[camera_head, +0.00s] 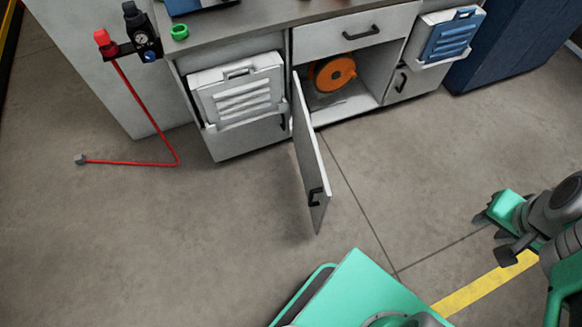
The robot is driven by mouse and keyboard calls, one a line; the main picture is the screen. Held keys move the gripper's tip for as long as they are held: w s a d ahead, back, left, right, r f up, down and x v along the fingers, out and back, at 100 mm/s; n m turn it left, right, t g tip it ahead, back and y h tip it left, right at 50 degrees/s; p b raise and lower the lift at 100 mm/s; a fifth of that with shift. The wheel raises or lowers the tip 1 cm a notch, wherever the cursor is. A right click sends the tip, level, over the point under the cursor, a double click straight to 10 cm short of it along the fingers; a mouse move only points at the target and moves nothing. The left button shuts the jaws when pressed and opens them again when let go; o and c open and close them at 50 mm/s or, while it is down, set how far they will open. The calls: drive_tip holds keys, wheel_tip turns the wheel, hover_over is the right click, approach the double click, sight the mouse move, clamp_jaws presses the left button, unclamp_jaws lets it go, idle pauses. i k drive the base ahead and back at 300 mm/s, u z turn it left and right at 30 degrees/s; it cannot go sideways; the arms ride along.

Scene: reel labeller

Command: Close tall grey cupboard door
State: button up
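A light grey cupboard door (308,150) stands wide open under the counter, swung out into the room from its left edge. Its black handle (316,196) is near the free end. The cupboard opening (345,100) behind it shows an orange reel (332,73) inside. The cupboard is part of a low counter unit; no separate tall grey cupboard shows. My gripper (497,232) is at the right, well apart from the door and touching nothing I can see.
White panels (238,88) and a blue-faced bin (449,38) stick out from the counter front. A red hose (135,100) hangs at the left and runs along the floor. A dark blue cabinet (515,45) stands at the right. Floor around the door is clear.

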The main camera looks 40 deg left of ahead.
sight(315, 184)
drive_tip(key=u, duration=1.65)
drive_tip(key=i, duration=0.5)
drive_tip(key=k, duration=1)
drive_tip(key=z, duration=0.75)
drive_tip(key=i, duration=0.85)
drive_tip(key=u, duration=2.7)
drive_tip(key=i, duration=0.5)
drive_tip(key=u, duration=0.05)
